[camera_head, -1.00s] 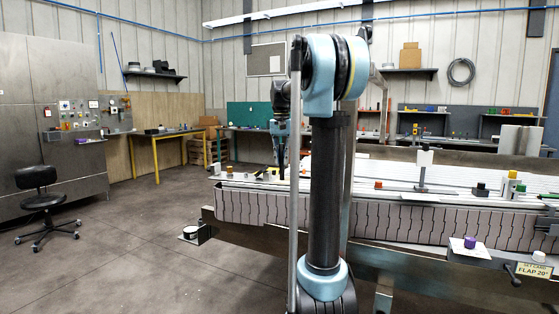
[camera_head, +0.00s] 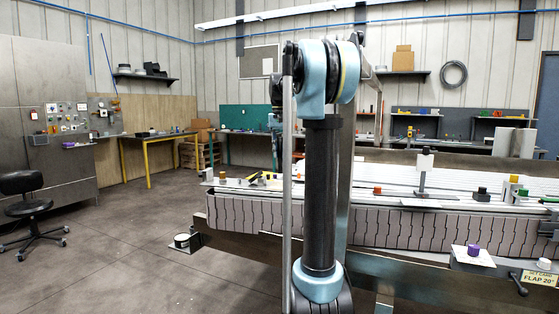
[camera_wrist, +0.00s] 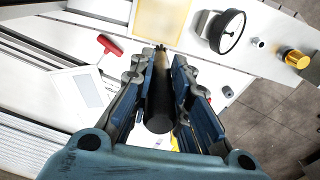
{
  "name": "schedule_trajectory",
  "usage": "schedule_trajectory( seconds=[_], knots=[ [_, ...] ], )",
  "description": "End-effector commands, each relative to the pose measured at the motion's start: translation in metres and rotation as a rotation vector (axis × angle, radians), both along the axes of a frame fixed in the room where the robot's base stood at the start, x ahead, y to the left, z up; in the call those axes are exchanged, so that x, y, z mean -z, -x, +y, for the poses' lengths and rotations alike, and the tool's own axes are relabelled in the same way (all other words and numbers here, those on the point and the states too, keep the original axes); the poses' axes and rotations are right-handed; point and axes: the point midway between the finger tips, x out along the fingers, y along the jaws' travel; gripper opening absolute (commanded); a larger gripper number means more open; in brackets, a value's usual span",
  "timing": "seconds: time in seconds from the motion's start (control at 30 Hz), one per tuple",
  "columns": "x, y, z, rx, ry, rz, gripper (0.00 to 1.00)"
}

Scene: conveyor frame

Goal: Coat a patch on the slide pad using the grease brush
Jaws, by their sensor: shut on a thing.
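My gripper (camera_wrist: 164,72) is shut on a dark round handle, which looks like the grease brush (camera_wrist: 159,105). The brush points away from the wrist, and its small brownish tip shows just beyond the fingertips. Beyond the tip in the wrist view is a pale square with a yellow border (camera_wrist: 161,22), which looks like the slide pad. The tip appears close to its near edge; I cannot tell if they touch. In the head view my gripper is mostly hidden behind my arm, and the brush cannot be made out.
In the wrist view a red-handled tool (camera_wrist: 109,45) and a white card (camera_wrist: 82,92) lie left of the brush. A round black-rimmed dial (camera_wrist: 226,31) and an orange-capped container (camera_wrist: 293,58) stand at right. The conveyor frame (camera_head: 340,218) runs across the head view.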

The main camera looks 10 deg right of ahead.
Motion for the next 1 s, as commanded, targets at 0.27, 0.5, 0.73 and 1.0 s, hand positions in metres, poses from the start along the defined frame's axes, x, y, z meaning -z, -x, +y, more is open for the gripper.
schedule_trajectory(
  seconds=[0.27, 0.5, 0.73, 1.0],
  knots=[
    [-0.026, 0.0, 0.0, -0.001, 0.0, 0.0, 0.0],
    [-0.043, 0.0, 0.0, -0.001, 0.0, 0.0, 0.0],
    [-0.044, 0.0, 0.0, 0.0, 0.0, 0.0, 0.0],
    [-0.044, 0.0, -0.001, 0.002, 0.0, 0.0, 0.0]
  ],
)
